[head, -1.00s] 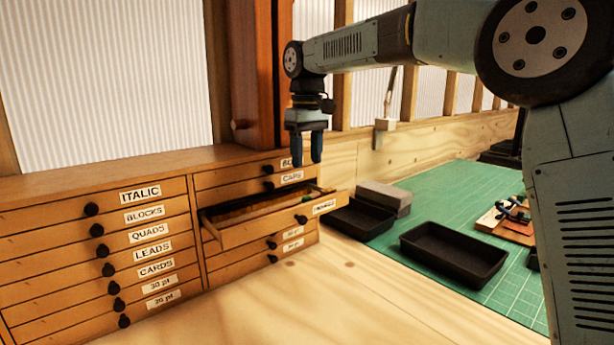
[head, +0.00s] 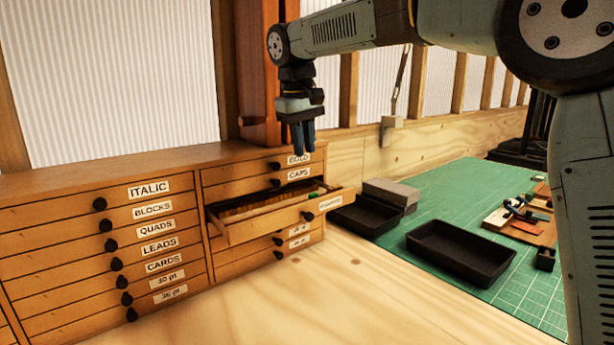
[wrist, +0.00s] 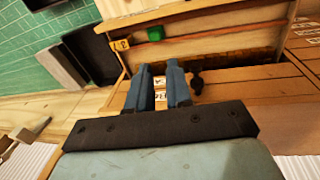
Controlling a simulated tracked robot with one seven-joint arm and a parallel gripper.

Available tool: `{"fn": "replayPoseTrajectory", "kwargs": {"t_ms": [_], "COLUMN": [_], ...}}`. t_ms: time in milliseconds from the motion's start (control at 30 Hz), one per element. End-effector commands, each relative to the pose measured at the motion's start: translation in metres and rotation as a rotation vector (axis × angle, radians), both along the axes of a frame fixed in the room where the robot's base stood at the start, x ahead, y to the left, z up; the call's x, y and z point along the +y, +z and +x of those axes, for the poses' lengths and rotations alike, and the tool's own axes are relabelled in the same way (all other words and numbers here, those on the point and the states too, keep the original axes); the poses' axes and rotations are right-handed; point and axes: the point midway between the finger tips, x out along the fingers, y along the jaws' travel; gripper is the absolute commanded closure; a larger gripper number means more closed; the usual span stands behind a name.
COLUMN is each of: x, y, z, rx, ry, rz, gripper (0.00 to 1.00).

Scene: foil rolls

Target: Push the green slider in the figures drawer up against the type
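The figures drawer (head: 262,224) stands pulled out of the right-hand cabinet column; it also shows at the top of the wrist view (wrist: 205,12). The green slider (wrist: 155,33) is a small block inside it, near the end towards the black trays. It is a small green spot in the head view (head: 315,195). A yellow piece with dark marks (wrist: 121,44) lies beside it; whether this is the type, I cannot tell. My gripper (head: 304,152) points down above and behind the drawer, apart from the slider. In the wrist view its blue fingers (wrist: 159,66) stand slightly apart, with nothing between them.
Closed BOLD and CAPS drawers (head: 270,174) with black knobs lie above the open drawer. A black tray (head: 460,252) and grey blocks (head: 390,194) stand on the green mat (head: 440,205) to the right. The bare wooden bench (head: 330,290) in front is clear.

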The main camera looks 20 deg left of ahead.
Motion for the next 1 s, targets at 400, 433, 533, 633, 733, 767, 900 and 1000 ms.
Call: {"fn": "replayPoseTrajectory", "kwargs": {"t_ms": [400, 433, 533, 633, 733, 767, 900, 1000], "x": [0.017, 0.017, 0.017, 0.018, 0.018, 0.018, 0.018, 0.019], "y": [-0.034, -0.035, -0.038, -0.041, -0.046, -0.049, -0.064, -0.079], "z": [-0.087, -0.090, -0.098, -0.099, -0.096, -0.094, -0.082, -0.071], "rx": [-0.429, -0.443, -0.475, -0.487, -0.488, -0.488, -0.487, -0.486], "ry": [-0.033, -0.030, -0.026, -0.024, -0.025, -0.025, -0.025, -0.024], "rz": [0.061, 0.071, 0.092, 0.103, 0.102, 0.102, 0.101, 0.101], "gripper": [1.00, 1.00, 1.00, 1.00, 1.00, 1.00, 1.00, 1.00]}}
